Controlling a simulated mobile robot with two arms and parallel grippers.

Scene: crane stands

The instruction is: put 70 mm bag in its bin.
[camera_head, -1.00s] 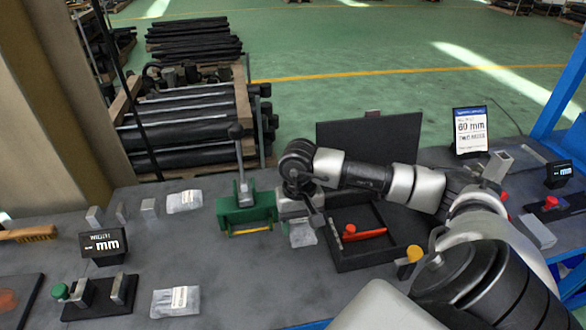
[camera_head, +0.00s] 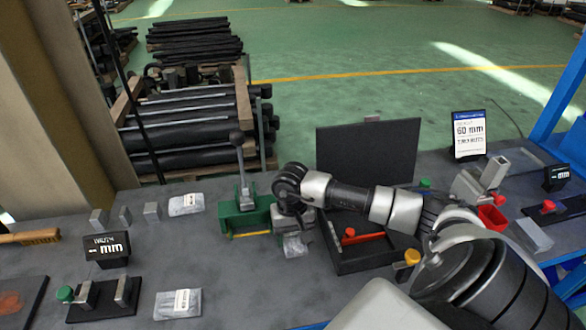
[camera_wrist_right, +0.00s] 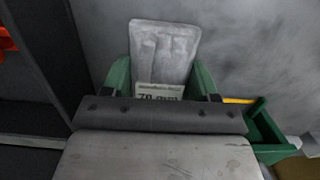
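The 70 mm bag (camera_wrist_right: 165,50) is a clear grey packet with a white label reading 70 mm in the right wrist view. My right gripper (camera_wrist_right: 162,78) has its green fingers against both side edges of the bag. In the head view, my right gripper (camera_head: 303,220) is between the green fixture and the black tray, with the bag (camera_head: 294,246) showing below it. My gripper hides part of the bag there. My left gripper is not in view. I cannot tell which container is the bag's bin.
A green fixture (camera_head: 230,221) with a lever stands left of my gripper. A black tray (camera_head: 352,266) holds a red-handled tool. Other bags (camera_head: 186,204) (camera_head: 178,304) lie left.

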